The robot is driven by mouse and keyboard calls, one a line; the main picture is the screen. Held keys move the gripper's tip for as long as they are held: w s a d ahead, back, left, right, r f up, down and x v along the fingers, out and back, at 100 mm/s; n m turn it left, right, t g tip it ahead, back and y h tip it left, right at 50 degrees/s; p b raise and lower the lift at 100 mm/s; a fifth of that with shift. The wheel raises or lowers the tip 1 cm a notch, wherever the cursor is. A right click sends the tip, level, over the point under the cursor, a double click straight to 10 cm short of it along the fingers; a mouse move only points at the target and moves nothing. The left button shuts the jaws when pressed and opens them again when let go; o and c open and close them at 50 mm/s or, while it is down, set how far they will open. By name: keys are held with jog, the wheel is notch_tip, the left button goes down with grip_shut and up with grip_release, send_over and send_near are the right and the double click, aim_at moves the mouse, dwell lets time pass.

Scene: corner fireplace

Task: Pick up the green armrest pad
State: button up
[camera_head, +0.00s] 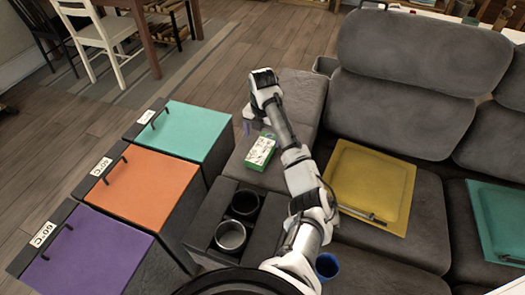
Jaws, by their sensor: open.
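A small green-and-white pack (260,152) lies flat on the grey sofa armrest (241,177); it is the only green thing on the armrest. My gripper (254,128) hangs from the end of my white and grey arm, just beyond the pack in the picture. It is open, and I see nothing in it. Its fingers are small and partly hidden by my wrist, and its height above the armrest is hard to tell. A teal square pad (497,215) lies on the sofa seat at the far right.
A yellow square pad (370,185) lies on the middle seat, with a thin rod across its near edge. Two cup holders (231,236) and a blue cup (327,265) are near. Teal (185,130), orange (145,188) and purple (88,255) lidded bins stand left.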

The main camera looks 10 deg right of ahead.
aim_at(263, 147)
jog(key=shift+f+p, duration=0.8)
jog(key=shift+f, duration=2.5)
jog(key=c, duration=1.1)
jog(key=shift+r, duration=0.15)
